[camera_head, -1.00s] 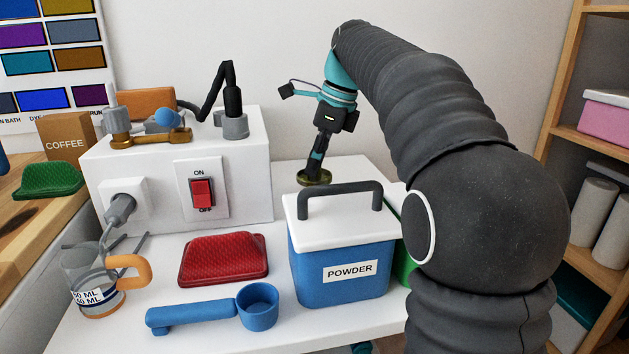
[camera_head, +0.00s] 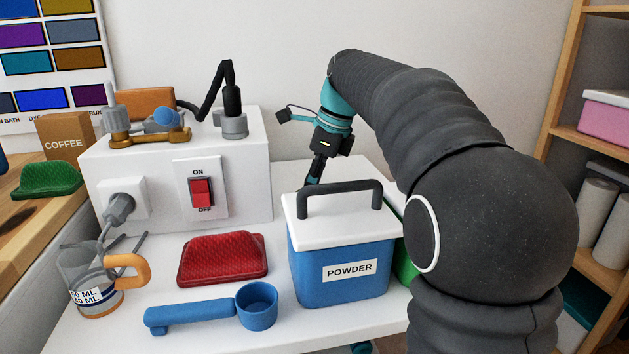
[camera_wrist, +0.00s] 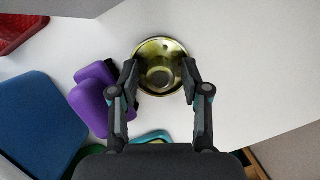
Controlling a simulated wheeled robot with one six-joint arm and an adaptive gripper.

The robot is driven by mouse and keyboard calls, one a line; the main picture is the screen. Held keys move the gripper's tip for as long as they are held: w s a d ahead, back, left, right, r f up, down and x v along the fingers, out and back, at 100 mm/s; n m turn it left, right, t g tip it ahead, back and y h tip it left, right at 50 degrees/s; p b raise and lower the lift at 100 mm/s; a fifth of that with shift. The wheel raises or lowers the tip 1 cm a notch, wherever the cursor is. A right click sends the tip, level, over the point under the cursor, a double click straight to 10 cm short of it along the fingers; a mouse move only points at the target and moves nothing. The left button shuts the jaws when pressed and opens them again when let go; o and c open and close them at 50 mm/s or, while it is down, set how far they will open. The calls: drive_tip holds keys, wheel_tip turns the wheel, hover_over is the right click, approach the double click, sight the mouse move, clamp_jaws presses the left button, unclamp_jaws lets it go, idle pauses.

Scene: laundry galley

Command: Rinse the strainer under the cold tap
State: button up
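A shallow round brass-coloured piece, which looks like the strainer (camera_wrist: 160,66), lies between my fingertips in the wrist view. My gripper (camera_wrist: 160,80) has a finger against each side of its rim. In the head view my gripper (camera_head: 314,178) points down behind the powder tub, and the tub hides the fingertips and the strainer. I cannot tell whether the strainer touches the white worktop (camera_wrist: 240,60). A brass fitting (camera_head: 150,138) with a blue knob (camera_head: 166,119), possibly the cold tap, is on the white box at left.
The blue powder tub (camera_head: 340,272) with its black handle stands in front of my gripper. A purple object (camera_wrist: 88,108) lies close left of the strainer in the wrist view. The white box (camera_head: 245,165), red pad (camera_head: 222,258), blue scoop (camera_head: 257,305) and glass jug (camera_head: 85,270) are further left.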

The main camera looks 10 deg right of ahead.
drive_tip(key=shift+r, duration=0.1)
drive_tip(key=v, duration=1.2)
drive_tip(key=shift+s, duration=0.1)
